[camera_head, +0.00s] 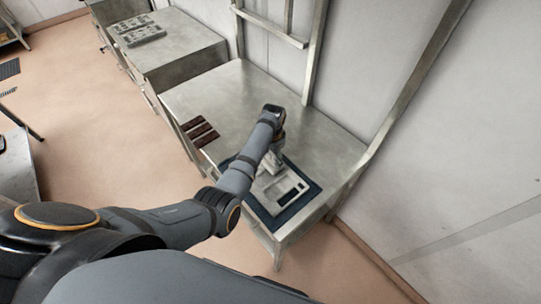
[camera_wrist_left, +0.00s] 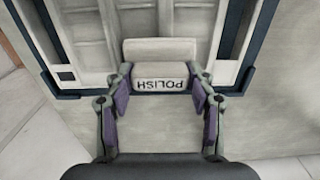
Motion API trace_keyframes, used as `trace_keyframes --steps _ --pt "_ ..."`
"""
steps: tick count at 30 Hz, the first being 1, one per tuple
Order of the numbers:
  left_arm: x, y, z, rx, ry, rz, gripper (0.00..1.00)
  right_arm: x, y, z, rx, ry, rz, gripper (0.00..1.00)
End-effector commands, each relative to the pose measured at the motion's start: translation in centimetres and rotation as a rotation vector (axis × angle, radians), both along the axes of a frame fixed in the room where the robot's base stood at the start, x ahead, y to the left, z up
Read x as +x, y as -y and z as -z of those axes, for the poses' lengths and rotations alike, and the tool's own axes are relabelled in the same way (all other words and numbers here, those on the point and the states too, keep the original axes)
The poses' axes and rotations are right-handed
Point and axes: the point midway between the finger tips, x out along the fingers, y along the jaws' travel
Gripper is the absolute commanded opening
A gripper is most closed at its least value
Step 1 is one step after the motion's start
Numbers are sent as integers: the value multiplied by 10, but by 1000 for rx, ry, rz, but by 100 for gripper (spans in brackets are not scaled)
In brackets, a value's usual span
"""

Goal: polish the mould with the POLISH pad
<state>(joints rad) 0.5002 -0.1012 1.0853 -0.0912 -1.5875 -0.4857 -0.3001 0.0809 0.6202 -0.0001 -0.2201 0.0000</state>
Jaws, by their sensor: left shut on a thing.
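The mould (camera_head: 281,187) is a pale grey block with recesses, lying on a dark blue mat (camera_head: 312,193) at the near end of the metal table. My left gripper (camera_head: 270,160) is over the mould's far left part, partly hidden by my own arm. In the left wrist view, the left gripper (camera_wrist_left: 160,84) is shut on the whitish POLISH pad (camera_wrist_left: 160,70), whose label reads upside down. The pad is at the edge of the mould (camera_wrist_left: 120,22); I cannot tell whether it touches the surface. My right gripper is not in view.
The metal table (camera_head: 225,95) is mostly bare beyond the mat. Several dark brown strips (camera_head: 201,131) lie at its left edge. A second metal table (camera_head: 180,45) with grey parts (camera_head: 137,30) stands behind. Metal posts and a wall border the right side.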

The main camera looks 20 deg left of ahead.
Motion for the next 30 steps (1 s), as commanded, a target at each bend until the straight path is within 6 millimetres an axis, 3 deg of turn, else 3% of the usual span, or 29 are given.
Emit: trace_keyframes --steps 7,16,30 --pt "-11 18 1 -2 -1 1 5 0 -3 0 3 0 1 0" --pt "-14 24 2 -2 -1 0 5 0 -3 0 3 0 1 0" --pt "-30 48 5 -3 -5 0 5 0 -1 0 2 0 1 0"
